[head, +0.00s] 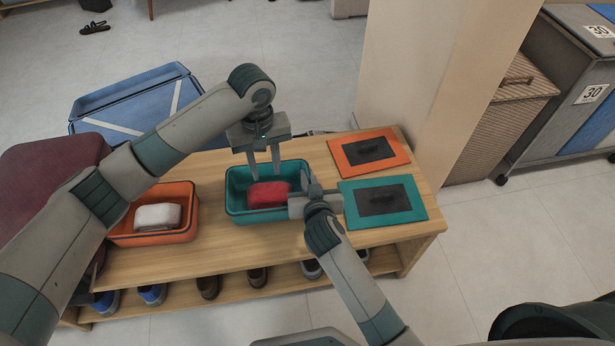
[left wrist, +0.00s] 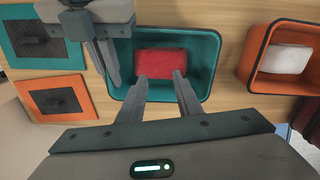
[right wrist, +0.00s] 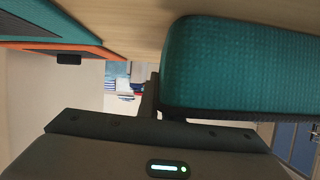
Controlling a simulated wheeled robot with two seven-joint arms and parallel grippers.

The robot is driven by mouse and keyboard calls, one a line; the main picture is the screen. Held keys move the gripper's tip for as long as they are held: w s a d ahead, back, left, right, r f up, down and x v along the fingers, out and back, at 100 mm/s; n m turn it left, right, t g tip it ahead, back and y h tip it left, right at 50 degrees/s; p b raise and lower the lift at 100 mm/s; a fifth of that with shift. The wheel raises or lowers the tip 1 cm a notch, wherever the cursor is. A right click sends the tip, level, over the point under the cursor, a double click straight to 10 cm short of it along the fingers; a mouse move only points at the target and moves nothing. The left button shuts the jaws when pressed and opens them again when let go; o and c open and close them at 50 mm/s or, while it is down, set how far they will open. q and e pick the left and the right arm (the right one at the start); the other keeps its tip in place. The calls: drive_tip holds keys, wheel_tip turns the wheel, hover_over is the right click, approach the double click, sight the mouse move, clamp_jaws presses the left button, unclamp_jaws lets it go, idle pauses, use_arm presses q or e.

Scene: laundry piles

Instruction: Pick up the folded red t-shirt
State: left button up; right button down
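The folded red t-shirt (head: 268,195) lies in a teal bin (head: 233,205) on the wooden bench. It also shows in the left wrist view (left wrist: 166,62). My left gripper (head: 265,176) is open above the bin, fingers pointing down. In the left wrist view its fingertips (left wrist: 160,76) are apart over the near edge of the shirt; contact cannot be told. My right gripper (head: 311,186) is at the bin's right rim. In the right wrist view the bin's outer wall (right wrist: 240,65) fills the right side and only one finger shows, so its opening is unclear.
An orange bin (head: 190,232) with a folded white cloth (head: 157,216) stands left of the teal bin. An orange mat (head: 340,153) and a teal mat (head: 415,207) lie to the right. A blue crate (head: 130,90) stands behind the bench (head: 215,265). Shoes sit on the lower shelf.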

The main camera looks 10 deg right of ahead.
sight(263, 191)
use_arm(q)
drive_tip(key=o, duration=0.8)
drive_tip(key=shift+c, duration=0.2)
drive_tip(key=m, duration=0.2)
drive_tip(key=m+h, duration=0.1)
drive_tip(key=m, duration=0.2)
drive_tip(key=shift+s+a+f, duration=0.1)
drive_tip(key=shift+s+a, duration=0.1)
drive_tip(key=shift+a, duration=0.2)
drive_tip(key=m, duration=0.2)
drive_tip(key=a+m+h, duration=0.1)
drive_tip(key=shift+m, duration=0.4)
drive_tip(key=m, duration=0.1)
drive_tip(key=a+m+h, duration=0.1)
drive_tip(key=m, duration=0.3)
drive_tip(key=shift+a, duration=0.3)
drive_tip(key=m, duration=0.2)
drive_tip(key=a+m+h, duration=0.1)
drive_tip(key=m, duration=0.1)
drive_tip(key=a+m, duration=0.1)
drive_tip(key=m, duration=0.1)
drive_tip(key=shift+w+a+h, duration=0.15)
drive_tip(key=shift+a+h, duration=0.1)
drive_tip(key=shift+h, duration=0.05)
drive_tip(key=shift+x, duration=3.3)
